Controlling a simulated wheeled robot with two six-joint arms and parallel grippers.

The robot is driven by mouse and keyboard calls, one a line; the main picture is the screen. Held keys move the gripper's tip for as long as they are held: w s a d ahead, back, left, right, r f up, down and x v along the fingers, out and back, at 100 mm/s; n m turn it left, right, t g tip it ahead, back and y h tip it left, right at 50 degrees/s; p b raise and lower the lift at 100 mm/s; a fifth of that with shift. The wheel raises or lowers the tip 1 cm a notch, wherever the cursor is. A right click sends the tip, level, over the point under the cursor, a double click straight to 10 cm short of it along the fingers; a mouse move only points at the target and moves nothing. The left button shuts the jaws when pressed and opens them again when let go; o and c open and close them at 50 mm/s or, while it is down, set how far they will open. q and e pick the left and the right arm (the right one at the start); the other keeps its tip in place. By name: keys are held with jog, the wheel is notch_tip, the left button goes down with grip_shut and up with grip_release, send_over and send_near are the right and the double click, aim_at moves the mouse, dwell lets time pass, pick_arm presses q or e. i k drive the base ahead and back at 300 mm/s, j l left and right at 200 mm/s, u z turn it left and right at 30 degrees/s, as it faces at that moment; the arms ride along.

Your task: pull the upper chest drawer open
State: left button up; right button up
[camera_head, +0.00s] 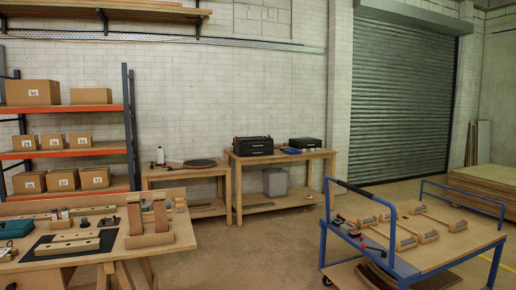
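A black chest (253,147) stands on the wooden bench (283,157) against the back wall. It is small and far off in the head view, and it shows dark horizontal bands on its front. Its drawers look shut, but the handles are too small to make out. A lower black case (306,142) sits to its right on the same bench. Neither of my grippers shows in the head view.
A wooden workbench (183,235) with clamps and blocks stands at the front left. A blue-framed cart (460,240) with wooden pieces stands at the right. Bare floor (262,245) lies between them. An orange shelf rack (70,151) holds boxes at the left.

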aim_at(266, 144)
jog(key=i+l+z, duration=0.3)
jog(key=i, duration=0.2)
jog(key=i+l+z, duration=0.3)
jog(key=i, duration=0.25)
jog(key=i+u, duration=0.2)
jog(key=i, duration=0.4)
jog(key=i+l+u, duration=0.2)
jog(key=i, duration=0.4)
jog(key=i+l+u, duration=0.25)
jog(key=i, duration=0.35)
jog(key=i+j+u, duration=0.1)
jog(key=i, duration=0.75)
jog(key=i+j+u, duration=0.15)
jog(key=i, duration=0.7)
jog(key=i+z, duration=0.1)
jog(key=i, duration=1.6)
jog(key=i+l, duration=0.2)
jog(key=i, duration=0.2)
jog(key=i+l+z, duration=0.1)
jog(key=i+l, duration=0.15)
jog(key=i, duration=0.15)
jog(key=i+l, duration=0.2)
jog(key=i, duration=0.2)
jog(key=i+l+z, duration=0.1)
jog(key=i, duration=0.3)
jog(key=l, duration=0.1)
